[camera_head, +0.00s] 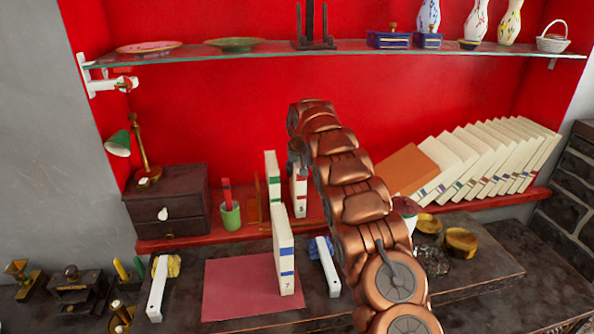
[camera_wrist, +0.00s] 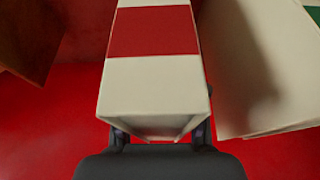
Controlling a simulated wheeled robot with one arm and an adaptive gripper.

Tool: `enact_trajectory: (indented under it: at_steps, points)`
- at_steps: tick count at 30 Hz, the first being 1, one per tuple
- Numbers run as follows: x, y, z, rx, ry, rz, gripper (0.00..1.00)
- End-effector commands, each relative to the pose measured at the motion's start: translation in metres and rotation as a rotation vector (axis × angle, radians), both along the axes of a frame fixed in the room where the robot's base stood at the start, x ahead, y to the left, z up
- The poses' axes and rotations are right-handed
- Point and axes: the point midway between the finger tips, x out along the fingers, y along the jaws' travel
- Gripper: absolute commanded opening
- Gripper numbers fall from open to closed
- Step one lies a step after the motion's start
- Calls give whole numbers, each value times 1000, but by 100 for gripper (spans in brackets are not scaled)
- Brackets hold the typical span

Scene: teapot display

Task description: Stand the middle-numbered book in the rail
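A cream book with a red band (camera_head: 300,197) stands upright near the back of the red ledge; its small number is hard to read. In the wrist view this red-banded book (camera_wrist: 152,75) lies between the two dark fingers of my gripper (camera_wrist: 160,136), which looks shut on it. In the head view my arm hides most of the gripper. A green-banded book (camera_head: 271,178) stands just left of it. A blue-banded book marked 7 (camera_head: 285,255) stands upright on the red mat (camera_head: 235,287). A wooden rail (camera_head: 262,228) shows partly behind the books.
A green cup (camera_head: 230,215) and a dark drawer box (camera_head: 168,205) stand left. A row of leaning books (camera_head: 490,155) fills the right ledge. A glass shelf (camera_head: 270,55) hangs above. White-handled tools (camera_head: 327,265) lie beside the mat.

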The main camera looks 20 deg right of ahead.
Motion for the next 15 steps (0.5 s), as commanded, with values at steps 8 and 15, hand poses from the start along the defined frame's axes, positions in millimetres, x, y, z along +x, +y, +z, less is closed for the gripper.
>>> enact_trajectory:
  at_steps: [8,15]
  points:
    - [0,0,-1,0,2,0,64]
    - [-1,0,-1,1,3,0,64]
